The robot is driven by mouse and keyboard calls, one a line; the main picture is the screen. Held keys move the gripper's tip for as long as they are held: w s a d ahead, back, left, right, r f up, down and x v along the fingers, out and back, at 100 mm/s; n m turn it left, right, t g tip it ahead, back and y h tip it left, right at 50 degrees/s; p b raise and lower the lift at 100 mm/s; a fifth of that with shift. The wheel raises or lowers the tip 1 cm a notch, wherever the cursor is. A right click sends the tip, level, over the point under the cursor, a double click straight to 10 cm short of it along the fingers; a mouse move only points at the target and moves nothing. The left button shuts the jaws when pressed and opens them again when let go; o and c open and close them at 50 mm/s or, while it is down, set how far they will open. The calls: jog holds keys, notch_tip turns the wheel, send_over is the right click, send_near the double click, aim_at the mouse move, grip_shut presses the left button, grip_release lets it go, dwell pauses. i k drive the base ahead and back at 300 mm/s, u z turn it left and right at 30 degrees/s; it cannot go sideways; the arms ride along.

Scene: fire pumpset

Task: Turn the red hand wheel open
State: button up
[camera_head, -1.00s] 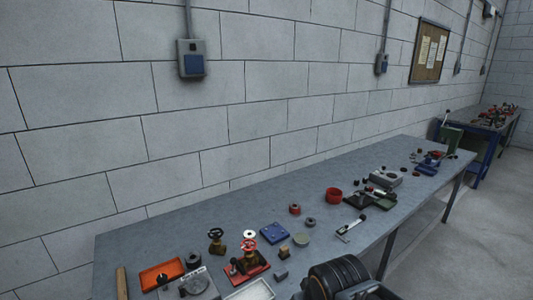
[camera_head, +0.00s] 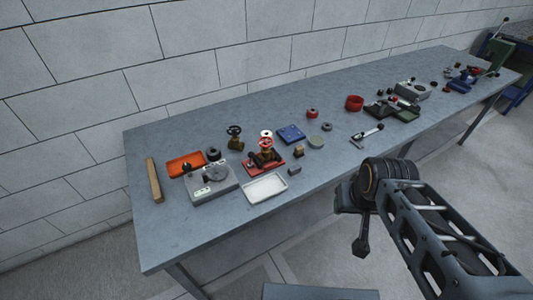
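The red hand wheel (camera_head: 267,143) sits on top of a brass-coloured valve (camera_head: 265,157), which stands on a red base plate (camera_head: 250,169) on the grey workbench (camera_head: 210,115). A second valve with a dark hand wheel (camera_head: 234,130) stands just behind it to the left. My arm comes in from the lower right, in front of the bench. Its dark end hangs down at the bench's front edge, well to the right of the red wheel. I cannot make out gripper fingers there. Nothing of mine touches the wheel.
Around the valve lie a white tray (camera_head: 265,188), a grey device (camera_head: 211,182), an orange tray (camera_head: 186,164), a wooden bar (camera_head: 155,180) and a blue block (camera_head: 291,134). More parts and tools lie to the right. The bench's front left surface is clear.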

aim_at(265, 142)
jog(key=z, duration=0.2)
jog(key=k, duration=0.3)
jog(key=u, duration=0.8)
jog(key=i, duration=0.7)
jog(key=u, duration=0.35)
